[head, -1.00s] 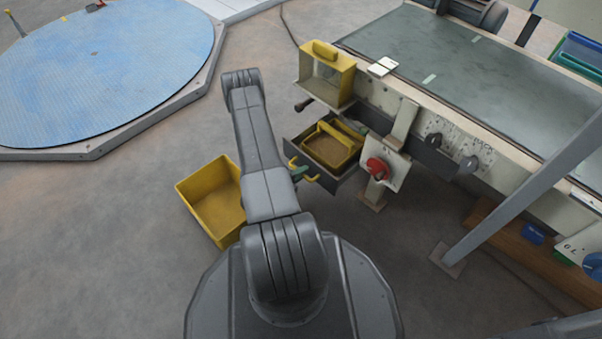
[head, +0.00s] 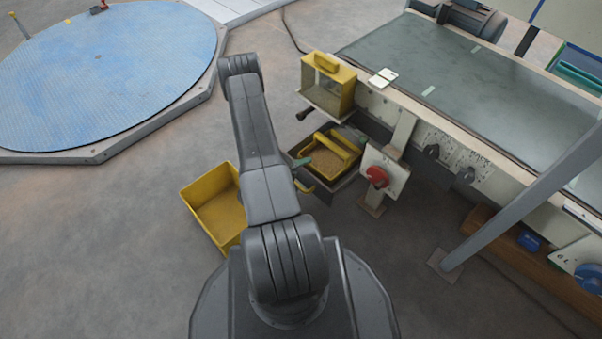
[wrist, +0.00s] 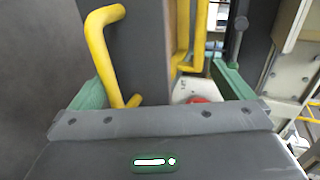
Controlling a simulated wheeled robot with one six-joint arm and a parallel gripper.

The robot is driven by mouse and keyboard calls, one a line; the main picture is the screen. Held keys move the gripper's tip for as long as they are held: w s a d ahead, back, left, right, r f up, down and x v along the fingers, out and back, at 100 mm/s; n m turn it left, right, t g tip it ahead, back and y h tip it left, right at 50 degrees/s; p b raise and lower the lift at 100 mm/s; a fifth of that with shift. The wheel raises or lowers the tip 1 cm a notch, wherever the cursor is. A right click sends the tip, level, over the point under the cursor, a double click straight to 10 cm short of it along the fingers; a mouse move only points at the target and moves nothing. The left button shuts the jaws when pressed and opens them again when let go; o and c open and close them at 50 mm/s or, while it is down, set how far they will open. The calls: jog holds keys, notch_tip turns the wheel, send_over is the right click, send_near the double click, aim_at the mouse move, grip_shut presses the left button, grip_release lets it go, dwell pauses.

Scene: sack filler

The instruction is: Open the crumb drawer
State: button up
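The crumb drawer (head: 321,195) is a dark grey drawer standing well out from the machine. A yellow tray of brown crumbs (head: 326,161) sits inside it. Part of its yellow handle (head: 305,188) shows in the head view; my arm hides the rest. In the wrist view, the handle (wrist: 104,62) stands on the grey drawer front (wrist: 147,50). My gripper (wrist: 162,88) is open, its green fingers wide apart, with the near end of the handle between them in the picture. I cannot tell whether a finger touches it. One green finger (head: 302,162) shows beside the drawer.
An empty yellow bin (head: 213,206) stands on the floor left of my arm. A yellow box with a clear front (head: 333,86) sits above the drawer. A red knob on a white plate (head: 377,175) is close at the drawer's right. Open floor lies at the lower left.

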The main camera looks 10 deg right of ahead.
jog(key=shift+t+h, duration=0.7)
jog(key=r, duration=0.3)
jog(key=w+d+r, duration=0.1)
jog(key=r, duration=0.1)
jog(key=shift+r, duration=0.35)
jog(key=f, duration=0.1)
jog(key=s+f+g, duration=0.1)
jog(key=f+g+y, duration=0.1)
jog(key=f, duration=0.1)
jog(key=shift+s+a, duration=0.1)
jog(key=shift+s, duration=0.3)
jog(key=shift+v, duration=0.9)
jog(key=shift+s+a, duration=0.4)
jog(key=shift+a, duration=0.1)
jog(key=c, duration=1.2)
jog(key=shift+o, duration=0.2)
jog(key=s+f+p+v, duration=0.1)
jog(key=f+v, duration=0.1)
jog(key=v, duration=1)
jog(key=shift+s+a+f+p, duration=0.25)
jog(key=shift+s+a+p, duration=0.05)
jog(key=shift+s+a, duration=0.15)
jog(key=shift+o, duration=0.5)
